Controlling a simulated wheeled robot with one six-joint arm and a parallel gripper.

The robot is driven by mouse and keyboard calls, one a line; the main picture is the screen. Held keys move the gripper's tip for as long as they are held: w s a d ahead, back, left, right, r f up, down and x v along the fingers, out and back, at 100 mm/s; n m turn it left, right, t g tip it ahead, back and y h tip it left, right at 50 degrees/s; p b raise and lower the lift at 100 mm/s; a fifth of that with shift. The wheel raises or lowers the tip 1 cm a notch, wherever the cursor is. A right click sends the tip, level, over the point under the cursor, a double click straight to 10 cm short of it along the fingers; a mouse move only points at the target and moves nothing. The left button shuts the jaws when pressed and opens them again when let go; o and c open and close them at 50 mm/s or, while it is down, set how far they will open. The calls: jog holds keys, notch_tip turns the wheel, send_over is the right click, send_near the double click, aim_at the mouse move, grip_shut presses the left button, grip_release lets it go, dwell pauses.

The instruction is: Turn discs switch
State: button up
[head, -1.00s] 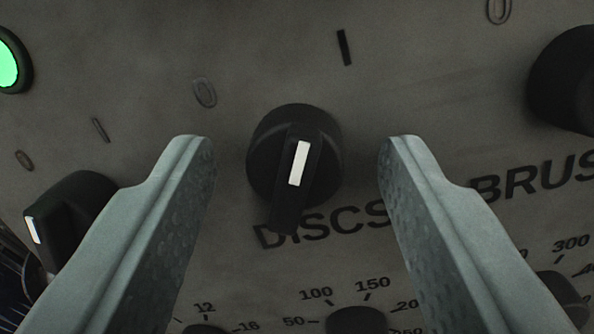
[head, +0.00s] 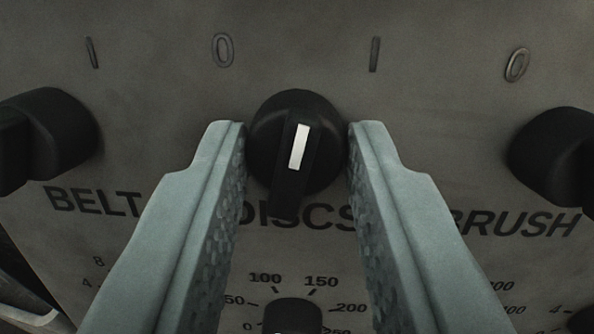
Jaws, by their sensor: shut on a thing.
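The discs switch (head: 270,150) is a round black knob with a raised grip bar and a white mark. My gripper (head: 297,150) is shut on the switch, one pale grey finger against each side.
Black knobs stand at the left over BELT (head: 60,135) and at the right over BRUSH (head: 550,155). A smaller dial (head: 292,314) with a number scale is below, between my fingers. The panel above the switch is bare except for printed marks.

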jog(key=n+y, duration=0.1)
jog(key=n, duration=0.4)
jog(key=shift+g, duration=0.3)
jog(key=shift+d+n, duration=0.1)
jog(key=shift+n, duration=1.8)
jog(key=shift+n+g, duration=0.3)
jog(key=o, duration=1)
jog(key=shift+r, duration=0.1)
jog(key=shift+c, duration=0.2)
jog(key=shift+s, duration=0.1)
jog(key=s+d, duration=0.1)
jog(key=s, duration=0.7)
jog(key=s+d+r, duration=0.1)
jog(key=s, duration=0.8)
jog(key=shift+d+r, duration=0.3)
jog(key=shift+d, duration=0.05)
